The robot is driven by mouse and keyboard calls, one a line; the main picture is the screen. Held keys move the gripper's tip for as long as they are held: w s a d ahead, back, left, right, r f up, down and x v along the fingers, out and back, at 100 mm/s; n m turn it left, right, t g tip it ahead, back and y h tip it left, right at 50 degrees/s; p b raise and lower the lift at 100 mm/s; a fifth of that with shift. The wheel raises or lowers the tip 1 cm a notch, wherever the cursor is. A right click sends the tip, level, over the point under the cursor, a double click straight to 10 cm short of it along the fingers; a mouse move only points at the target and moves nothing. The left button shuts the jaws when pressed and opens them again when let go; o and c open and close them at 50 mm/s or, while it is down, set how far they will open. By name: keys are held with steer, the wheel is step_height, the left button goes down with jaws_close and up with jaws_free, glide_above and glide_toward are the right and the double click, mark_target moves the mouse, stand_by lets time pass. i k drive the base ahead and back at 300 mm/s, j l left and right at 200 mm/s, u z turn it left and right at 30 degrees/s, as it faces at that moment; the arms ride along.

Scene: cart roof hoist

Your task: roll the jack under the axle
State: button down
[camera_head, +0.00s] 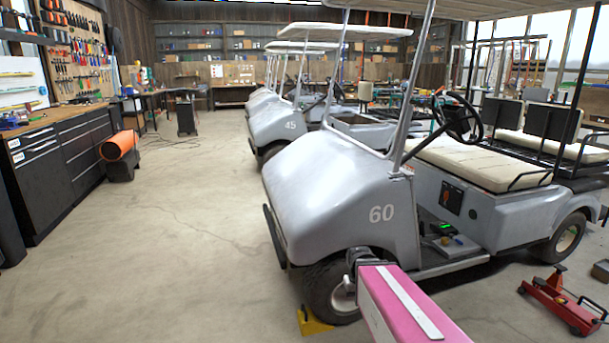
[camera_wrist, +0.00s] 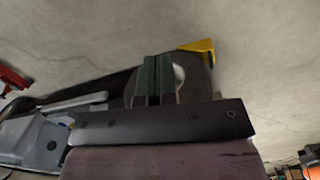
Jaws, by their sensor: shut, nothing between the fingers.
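A red floor jack (camera_head: 560,302) stands on the concrete at the lower right of the head view, just in front of the grey cart numbered 60 (camera_head: 340,205) and short of its rear wheel (camera_head: 566,238). A red part, likely the jack, shows at the left edge of the wrist view (camera_wrist: 12,80). The axle is hidden under the cart body. My gripper (camera_wrist: 158,80) is shut and empty, its dark green fingers together in front of the cart's front wheel. In the head view my pink arm reaches toward that wheel (camera_head: 328,293), well left of the jack.
A yellow wedge (camera_head: 313,322) lies against the front wheel; it also shows in the wrist view (camera_wrist: 200,50). A dark block (camera_head: 600,270) lies right of the jack. More carts stand behind. A workbench (camera_head: 65,150) lines the left, with open floor between.

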mark_target(577, 316)
steer(key=k+l, duration=0.1)
steer(key=k, duration=0.35)
steer(key=z, duration=2.3)
steer(key=i+j, duration=0.15)
steer(key=i, duration=0.35)
steer(key=i+j, duration=0.2)
steer(key=i, duration=0.35)
steer(key=i+j, duration=0.15)
steer(key=i, duration=0.35)
steer(key=i+j, duration=0.15)
steer(key=i, duration=0.35)
steer(key=i+j+z, duration=0.1)
steer(key=i, duration=0.45)
steer(key=i+j, duration=0.3)
steer(key=i, duration=0.2)
